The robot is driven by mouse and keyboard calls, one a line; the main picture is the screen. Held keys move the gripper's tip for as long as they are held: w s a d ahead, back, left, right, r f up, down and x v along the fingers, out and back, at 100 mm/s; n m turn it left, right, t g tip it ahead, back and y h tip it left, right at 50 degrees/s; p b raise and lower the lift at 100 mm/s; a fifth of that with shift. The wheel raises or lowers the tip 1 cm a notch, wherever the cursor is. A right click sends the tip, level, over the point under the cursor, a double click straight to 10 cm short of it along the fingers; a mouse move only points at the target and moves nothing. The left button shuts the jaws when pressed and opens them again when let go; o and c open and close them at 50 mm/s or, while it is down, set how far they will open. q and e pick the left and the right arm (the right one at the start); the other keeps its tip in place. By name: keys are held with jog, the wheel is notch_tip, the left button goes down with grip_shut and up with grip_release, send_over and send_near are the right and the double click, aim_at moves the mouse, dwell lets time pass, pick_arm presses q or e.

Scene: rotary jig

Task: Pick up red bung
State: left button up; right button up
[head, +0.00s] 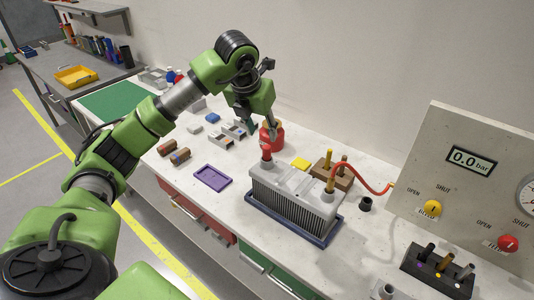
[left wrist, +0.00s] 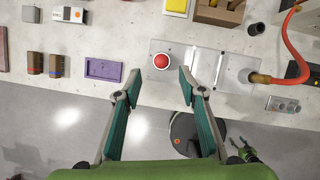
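The red bung (head: 266,152) stands upright at the left end of the grey finned housing (head: 297,185). In the left wrist view its round red top (left wrist: 161,61) shows on the housing's pale top face. My left gripper (head: 262,129) points down above and behind that end of the housing. In the left wrist view the left gripper (left wrist: 159,77) is open and empty, its fingertips apart to either side, with the bung just beyond the gap. A small green and dark part low in the left wrist view looks like my right gripper (left wrist: 245,152); its fingers are too small to read.
A red hose (head: 362,177) arches from a brass fitting at the housing's right end to the gauge panel (head: 470,170). A purple tray (head: 213,179), yellow block (head: 301,164) and brown wooden rack (head: 340,180) lie around the housing.

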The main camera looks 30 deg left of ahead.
aim_at(267, 146)
pick_arm(q)
jog(key=x, duration=0.3)
jog(key=shift+w+f+p, duration=0.1)
jog(key=shift+f+p, duration=0.1)
jog(key=shift+p, duration=0.1)
jog(key=shift+w+f+p, duration=0.15)
jog(key=shift+f+p, duration=0.25)
jog(key=p+x, duration=0.2)
jog(key=x, duration=0.2)
jog(key=shift+f, duration=0.35)
grip_shut()
